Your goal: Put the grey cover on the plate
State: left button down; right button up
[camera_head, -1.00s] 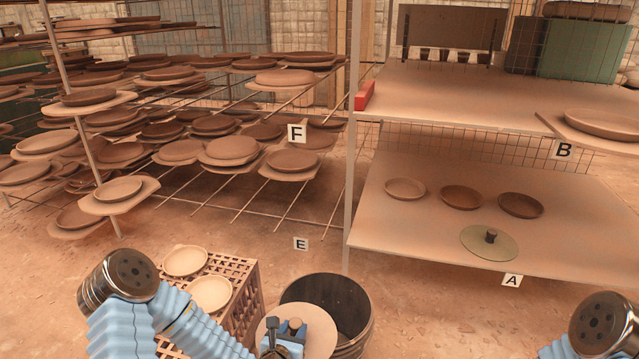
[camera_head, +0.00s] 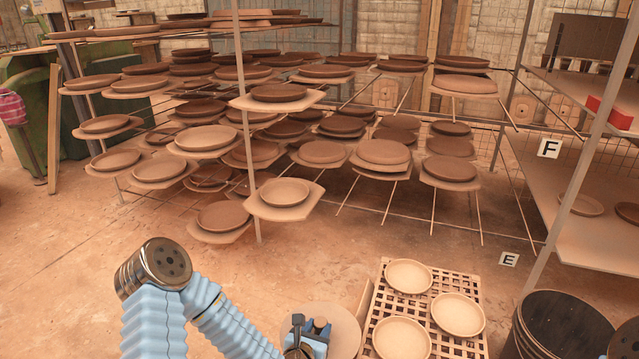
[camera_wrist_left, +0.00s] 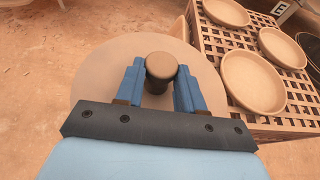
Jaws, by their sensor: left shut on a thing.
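A round, flat cover (camera_head: 345,328) in a pale greyish beige, with a dark knob (camera_wrist_left: 161,70), is in my left gripper (camera_head: 308,330). In the left wrist view the two blue fingers stand on either side of the knob, and the disc (camera_wrist_left: 98,72) spreads out beneath them. The cover is left of a slatted crate and looks clear of it. Three pale round plates lie on the crate: a far one (camera_head: 409,276), a right one (camera_head: 458,314) and a near one (camera_head: 401,339). My right gripper is out of view.
The slatted wooden crate (camera_head: 386,295) stands right of my left gripper. A dark barrel (camera_head: 560,322) is further right. A rack post (camera_head: 248,130) and shelves full of brown plates stand behind. Open floor (camera_head: 90,270) lies to the left.

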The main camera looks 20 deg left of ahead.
aim_at(276, 87)
jog(key=i+j, duration=0.1)
jog(key=j, duration=0.5)
jog(key=i+j, duration=0.1)
jog(key=j, duration=0.5)
jog(key=i+j, duration=0.1)
jog(key=j, duration=0.5)
jog(key=i+j, duration=0.1)
jog(key=j, duration=0.5)
